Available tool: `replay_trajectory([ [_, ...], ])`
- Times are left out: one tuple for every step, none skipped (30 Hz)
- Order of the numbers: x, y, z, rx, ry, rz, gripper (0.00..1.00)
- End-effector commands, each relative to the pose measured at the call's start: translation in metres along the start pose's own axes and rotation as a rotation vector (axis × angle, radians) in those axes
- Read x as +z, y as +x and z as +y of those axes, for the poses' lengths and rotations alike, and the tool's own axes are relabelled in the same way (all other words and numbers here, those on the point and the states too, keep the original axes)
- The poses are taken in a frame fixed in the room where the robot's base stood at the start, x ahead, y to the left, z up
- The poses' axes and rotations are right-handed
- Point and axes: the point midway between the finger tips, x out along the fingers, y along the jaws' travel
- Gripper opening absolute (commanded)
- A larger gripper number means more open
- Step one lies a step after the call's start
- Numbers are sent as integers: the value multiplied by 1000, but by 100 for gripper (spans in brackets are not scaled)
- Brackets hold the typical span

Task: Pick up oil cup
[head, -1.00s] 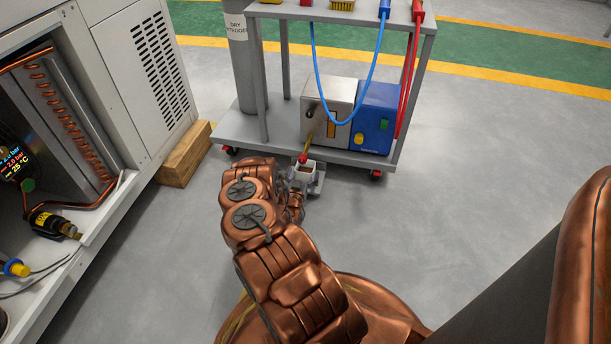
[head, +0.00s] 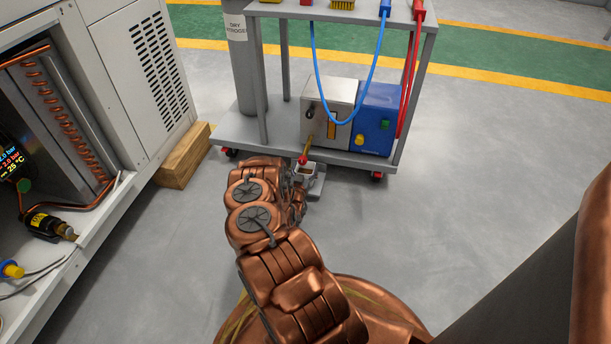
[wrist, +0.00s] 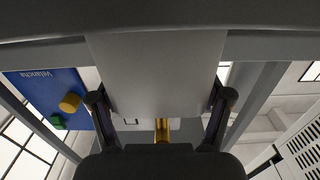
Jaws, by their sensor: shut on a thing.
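The oil cup (head: 313,172) is a small grey, square, open-topped cup with a brownish inside. In the head view it is just in front of the cart's lower shelf, below the red-tipped brass drain (head: 303,159) of the pump. My gripper (wrist: 160,97) is shut on the cup, one dark finger at each side. The cup's plain grey wall (wrist: 155,70) fills the middle of the wrist view. In the head view my copper arm hides most of the gripper and the cup's left side. I cannot tell whether the cup touches the floor.
The silver and blue pump (head: 377,118) stands on the grey wheeled cart (head: 240,143), with blue and red hoses above. A wooden block (head: 184,158) and a white open cabinet (head: 115,55) are at the left.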

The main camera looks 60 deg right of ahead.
Motion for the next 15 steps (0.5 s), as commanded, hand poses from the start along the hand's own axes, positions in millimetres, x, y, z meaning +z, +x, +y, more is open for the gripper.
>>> replay_trajectory([
  [0, 0, 0, 0, 0, 0, 46],
  [0, 0, 0, 0, 0, 0, 43],
  [0, 0, 0, 0, 0, 0, 39],
  [0, 0, 0, 0, 0, 0, 37],
  [0, 0, 0, 0, 0, 0, 37],
  [0, 0, 0, 0, 0, 0, 37],
  [0, 0, 0, 0, 0, 0, 37],
  [0, 0, 0, 0, 0, 0, 37],
  [-1, 0, 0, 0, 0, 0, 37],
  [-1, 0, 0, 0, 0, 0, 37],
  [-2, 0, 0, 0, 0, 0, 37],
  [-4, 0, 0, 0, 0, 0, 37],
  [-5, 0, 0, 0, 0, 0, 37],
  [-7, 0, 0, -1, 0, 0, 37],
  [-11, 0, 0, -1, 0, 0, 37],
])
